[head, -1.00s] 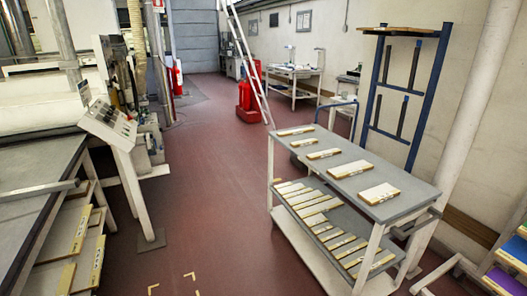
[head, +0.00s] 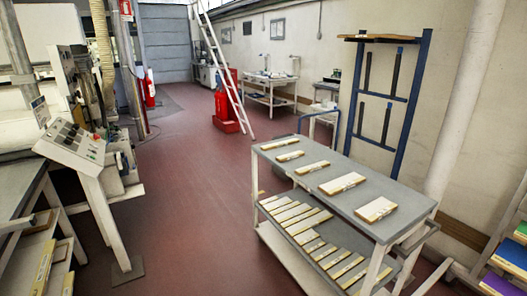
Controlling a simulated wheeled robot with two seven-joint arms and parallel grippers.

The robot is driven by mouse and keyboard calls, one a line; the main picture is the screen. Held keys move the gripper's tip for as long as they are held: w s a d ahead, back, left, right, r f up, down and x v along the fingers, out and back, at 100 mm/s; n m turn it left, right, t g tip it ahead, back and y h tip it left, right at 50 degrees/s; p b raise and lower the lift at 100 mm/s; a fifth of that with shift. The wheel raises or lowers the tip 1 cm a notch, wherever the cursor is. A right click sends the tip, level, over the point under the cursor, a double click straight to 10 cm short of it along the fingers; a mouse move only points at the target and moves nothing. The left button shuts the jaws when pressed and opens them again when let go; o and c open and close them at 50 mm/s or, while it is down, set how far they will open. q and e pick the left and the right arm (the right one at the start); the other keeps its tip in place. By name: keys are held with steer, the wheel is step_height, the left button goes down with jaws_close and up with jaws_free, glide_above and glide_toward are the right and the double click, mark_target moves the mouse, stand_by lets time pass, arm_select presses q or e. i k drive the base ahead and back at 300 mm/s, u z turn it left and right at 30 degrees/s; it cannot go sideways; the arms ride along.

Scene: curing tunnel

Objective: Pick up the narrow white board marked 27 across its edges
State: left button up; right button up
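Several pale boards with wood-coloured edges lie on the grey top of a cart (head: 395,186), right of centre in the head view. They include a small one at the far end (head: 280,144), another just nearer (head: 290,156), a narrow one (head: 312,167), a wider one (head: 342,183) and a broad one at the near end (head: 376,209). More narrow boards (head: 309,222) lie in a row on the shelf below. The markings are too small to read, so I cannot tell which board is 27. Neither of my grippers is in view.
A blue frame (head: 412,110) leans by the right wall. A white ladder (head: 226,70) stands behind the cart. Red floor (head: 185,200) is clear left of the cart.

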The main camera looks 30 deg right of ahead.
mark_target(283, 158)
steer(key=u, duration=0.05)
steer(key=i, duration=1.75)
steer(key=z, duration=0.9)
steer(key=i, duration=0.95)
steer(key=z, duration=1.4)
steer(key=i, duration=0.45)
steer(key=z, duration=0.4)
